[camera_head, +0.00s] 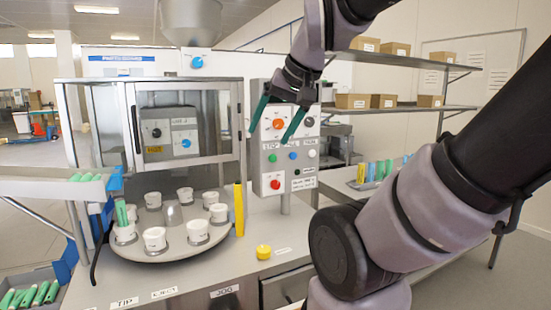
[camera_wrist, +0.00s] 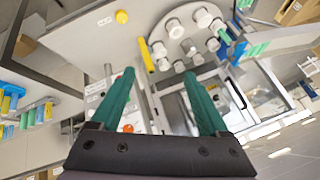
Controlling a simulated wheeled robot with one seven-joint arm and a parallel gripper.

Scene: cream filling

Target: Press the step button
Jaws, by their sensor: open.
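The control panel (camera_head: 264,172) is a grey upright box on a post, right of the glass-doored machine. It carries an orange knob (camera_head: 278,124), a green button (camera_head: 272,158), a blue button (camera_head: 293,156), a white button (camera_head: 312,153) and a red button (camera_head: 275,184). Their labels are too small to read surely, so I cannot tell which is the step button. My gripper (camera_head: 271,136) is open and empty, its green fingers spread before the panel's upper part. In the wrist view my gripper (camera_wrist: 159,74) is also open, and an orange knob (camera_wrist: 128,128) shows beside its left finger.
A round turntable (camera_head: 150,250) with several white cups stands left of the panel. A yellow post (camera_head: 239,210) rises beside it. A yellow button (camera_head: 263,252) sits on the counter in front. A chute with green items is at left. Shelves with cardboard boxes (camera_head: 352,101) stand behind.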

